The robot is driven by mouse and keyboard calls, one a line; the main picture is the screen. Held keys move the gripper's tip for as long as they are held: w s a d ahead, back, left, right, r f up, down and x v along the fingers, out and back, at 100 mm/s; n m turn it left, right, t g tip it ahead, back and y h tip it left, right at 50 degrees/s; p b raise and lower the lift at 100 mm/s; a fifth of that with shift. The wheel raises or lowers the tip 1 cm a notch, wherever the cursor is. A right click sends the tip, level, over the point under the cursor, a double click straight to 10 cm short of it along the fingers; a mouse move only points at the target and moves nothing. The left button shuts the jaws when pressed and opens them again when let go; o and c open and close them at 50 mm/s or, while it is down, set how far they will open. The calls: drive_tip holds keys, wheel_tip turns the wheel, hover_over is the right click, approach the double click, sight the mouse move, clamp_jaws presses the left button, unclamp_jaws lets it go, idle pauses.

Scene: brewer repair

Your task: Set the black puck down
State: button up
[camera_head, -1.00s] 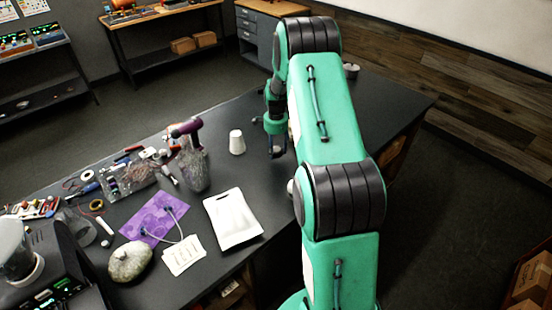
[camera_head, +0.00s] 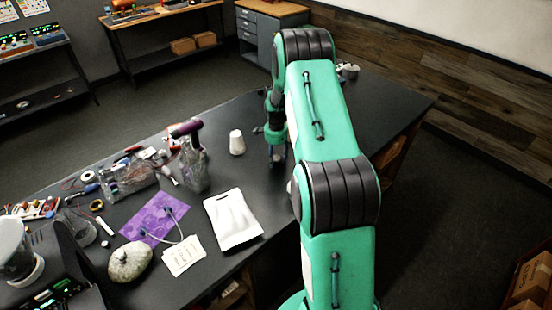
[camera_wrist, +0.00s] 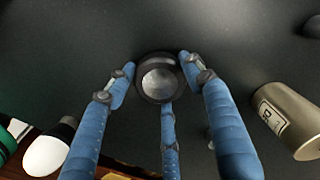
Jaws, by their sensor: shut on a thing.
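The black puck (camera_wrist: 140,88) is round with a dark rim and a pale silvery centre. It shows in the wrist view between the blue fingers of my gripper (camera_wrist: 157,74), which are shut on it. The dark tabletop (camera_wrist: 225,40) lies behind the puck. I cannot tell whether the puck touches it. In the head view, my gripper (camera_head: 276,155) is low over the black workbench (camera_head: 245,110), right of a white cup. The puck cannot be made out there.
A metallic labelled can (camera_wrist: 288,122) lies right of my gripper in the wrist view. Bare tabletop lies behind the cup.

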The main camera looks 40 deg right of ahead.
sight(276, 158)
idle(0.3)
drive_tip(key=o, duration=1.4)
drive_tip(key=shift+f, duration=0.1)
wheel_tip(276, 158, up, 12)
drive_tip(key=shift+r, duration=0.15)
